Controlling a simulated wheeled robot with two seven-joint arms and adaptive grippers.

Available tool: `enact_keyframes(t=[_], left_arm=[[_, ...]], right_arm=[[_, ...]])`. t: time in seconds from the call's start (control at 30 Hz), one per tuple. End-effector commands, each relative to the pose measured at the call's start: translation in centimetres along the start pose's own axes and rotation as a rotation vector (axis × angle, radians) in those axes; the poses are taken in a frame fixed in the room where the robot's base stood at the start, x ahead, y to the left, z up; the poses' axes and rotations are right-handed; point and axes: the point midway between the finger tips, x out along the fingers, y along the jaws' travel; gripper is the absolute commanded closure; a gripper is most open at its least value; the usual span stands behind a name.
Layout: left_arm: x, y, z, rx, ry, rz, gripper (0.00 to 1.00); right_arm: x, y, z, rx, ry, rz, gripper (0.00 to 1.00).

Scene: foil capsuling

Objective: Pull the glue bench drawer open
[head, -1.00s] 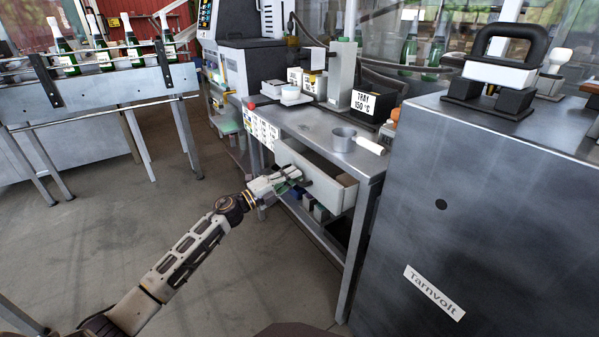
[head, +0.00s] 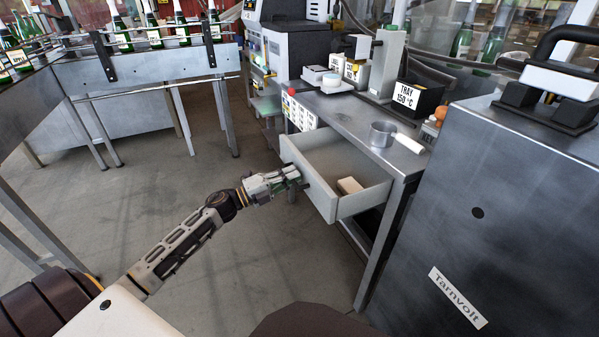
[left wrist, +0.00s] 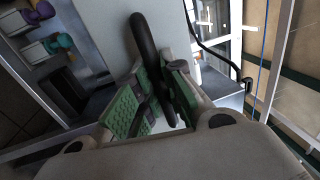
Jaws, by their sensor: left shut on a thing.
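The glue bench (head: 352,118) stands right of centre in the head view. Its drawer (head: 318,186) is pulled well out from under the bench top, and a small tan block (head: 349,186) lies inside it. My left gripper (head: 296,175) is at the drawer front, shut on the handle. In the left wrist view the dark bar handle (left wrist: 147,50) passes between the green finger pads (left wrist: 158,98), in front of the pale drawer front (left wrist: 105,30). My right gripper is not in view.
A metal pot (head: 383,133) with a pale handle sits on the bench top, near a black tray box (head: 416,98). A large dark cabinet (head: 500,200) labelled Tarnvolt stands close on the right. A bottle conveyor (head: 150,65) is at left. The floor before the drawer is clear.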

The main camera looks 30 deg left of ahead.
Motion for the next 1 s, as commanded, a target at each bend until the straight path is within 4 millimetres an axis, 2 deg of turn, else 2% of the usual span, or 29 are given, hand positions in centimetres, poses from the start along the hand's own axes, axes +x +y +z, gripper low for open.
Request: enact_keyframes(t=[0.2, 0.63, 0.67, 0.8, 1.0], left_arm=[[-1.14, -0.14, -0.03, -0.001, 0.000, 0.001, 1.00], [-1.35, -0.14, -0.03, 0.000, 0.001, 0.001, 1.00], [-1.34, -0.14, -0.03, 0.000, 0.001, 0.001, 0.86], [-1.33, -0.16, -0.03, 0.000, 0.000, 0.001, 0.68], [-1.32, -0.21, -0.01, 0.000, 0.000, 0.000, 0.66]], right_arm=[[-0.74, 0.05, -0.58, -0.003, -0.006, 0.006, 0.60], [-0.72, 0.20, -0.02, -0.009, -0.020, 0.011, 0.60], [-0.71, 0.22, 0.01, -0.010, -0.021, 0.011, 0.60], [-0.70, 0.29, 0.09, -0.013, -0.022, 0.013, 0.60], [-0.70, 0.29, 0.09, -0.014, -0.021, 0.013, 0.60]])
